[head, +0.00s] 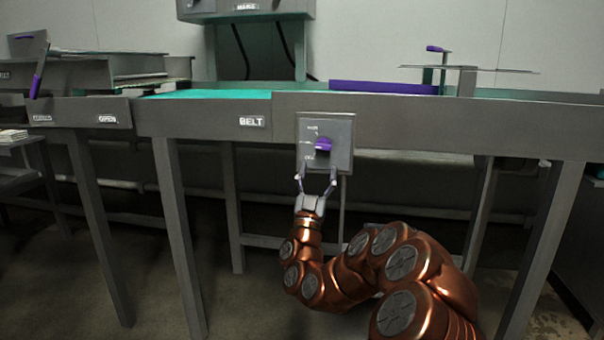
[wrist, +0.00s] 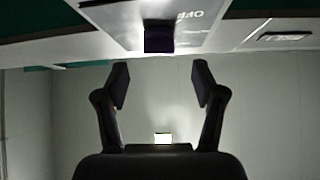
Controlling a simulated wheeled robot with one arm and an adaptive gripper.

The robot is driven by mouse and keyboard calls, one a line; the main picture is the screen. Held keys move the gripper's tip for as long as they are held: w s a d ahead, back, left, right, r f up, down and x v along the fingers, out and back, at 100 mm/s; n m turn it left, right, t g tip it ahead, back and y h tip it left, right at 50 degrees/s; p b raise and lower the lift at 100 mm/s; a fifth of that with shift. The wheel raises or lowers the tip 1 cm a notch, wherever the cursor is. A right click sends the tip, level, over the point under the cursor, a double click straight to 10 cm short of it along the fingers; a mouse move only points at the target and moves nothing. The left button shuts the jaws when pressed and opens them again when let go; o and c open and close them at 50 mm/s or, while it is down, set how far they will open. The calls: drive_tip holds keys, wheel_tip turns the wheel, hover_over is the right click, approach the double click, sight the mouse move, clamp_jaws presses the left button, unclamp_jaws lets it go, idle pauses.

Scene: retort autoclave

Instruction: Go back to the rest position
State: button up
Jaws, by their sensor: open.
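My gripper (head: 317,180) is open and empty, just below and in front of a grey switch plate with a purple knob (head: 323,145) on the belt table's front rail. In the wrist view, my gripper (wrist: 160,85) has its two dark fingers spread apart. The dark knob (wrist: 159,38) lies beyond the gap between them, at the top of that view, apart from the fingers. The grey switch plate (head: 343,128) carries small lettering too small to read in full. My copper arm reaches up from the lower right. No rest position is marked in view.
A long grey table (head: 430,118) with a green belt (head: 205,94) and a "BELT" label spans the view. A purple bar (head: 382,87) lies along its back. At left stands a machine (head: 85,112) with a purple-handled lever (head: 37,82). Table legs stand below; dark floor shows between them.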

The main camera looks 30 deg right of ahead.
drive_tip(key=w+a+r+n+t+y+p, duration=0.25)
drive_tip(key=a+r+n+y+p, duration=0.2)
drive_tip(key=a+y, duration=0.3)
drive_tip(key=w+a+r+n+t+y+p, duration=0.1)
drive_tip(key=w+a+r+n+y+p, duration=0.25)
drive_tip(key=a+n+y+p, duration=0.35)
drive_tip(key=s+a+n+g+y+p, duration=0.2)
drive_tip(key=s+a+g+y+p, duration=0.4)
drive_tip(key=a, duration=0.5)
drive_tip(key=s+r+m+g+p, duration=0.1)
drive_tip(key=s+r+g+p, duration=0.2)
drive_tip(key=s+g+p, duration=0.6)
drive_tip(key=s+r+m+g+h+p, duration=0.1)
drive_tip(key=s+g+p, duration=0.8)
drive_tip(key=s, duration=2.6)
wheel_tip(320, 180, up, 2)
drive_tip(key=shift+s+d+r+m+p, duration=0.2)
drive_tip(key=shift+d+m+p, duration=0.2)
drive_tip(key=shift+p, duration=0.8)
